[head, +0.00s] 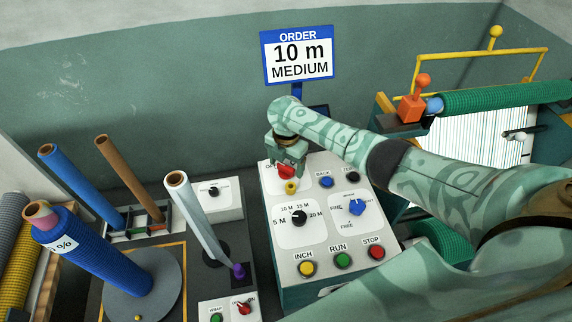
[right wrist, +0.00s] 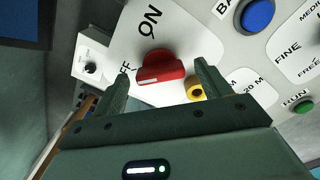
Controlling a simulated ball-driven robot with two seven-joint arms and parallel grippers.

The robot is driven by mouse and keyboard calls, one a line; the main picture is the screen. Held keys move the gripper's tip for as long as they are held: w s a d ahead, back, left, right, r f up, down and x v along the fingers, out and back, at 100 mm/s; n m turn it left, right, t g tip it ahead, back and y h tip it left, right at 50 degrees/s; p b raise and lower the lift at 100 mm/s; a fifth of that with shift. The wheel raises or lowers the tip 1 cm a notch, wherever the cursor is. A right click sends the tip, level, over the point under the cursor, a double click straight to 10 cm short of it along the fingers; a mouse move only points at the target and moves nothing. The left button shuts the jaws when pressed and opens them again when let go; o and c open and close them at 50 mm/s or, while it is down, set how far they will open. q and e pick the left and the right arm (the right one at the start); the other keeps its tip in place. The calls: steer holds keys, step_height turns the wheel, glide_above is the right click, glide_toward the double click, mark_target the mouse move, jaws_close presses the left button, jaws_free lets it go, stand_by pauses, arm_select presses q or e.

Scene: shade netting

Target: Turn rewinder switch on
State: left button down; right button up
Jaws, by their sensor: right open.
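The red rotary switch (right wrist: 160,68) sits on the white panel between the labels ON and OFF in the right wrist view. Its pale mark lies on the side towards OFF. The switch also shows in the head view (head: 286,170), partly covered by my gripper. My right gripper (right wrist: 160,82) is open, with one finger on each side of the switch. I cannot tell whether the fingers touch it. My left gripper is not in view.
A small yellow part (right wrist: 194,88) sits close beside the switch. The panel also carries a blue button (head: 326,182), a black length dial (head: 299,217), a blue selector (head: 356,207) and green RUN button (head: 343,260). Rolls on posts stand at left; a green netting roll (head: 505,94) lies at right.

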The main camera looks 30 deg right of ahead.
steer(key=c, duration=1)
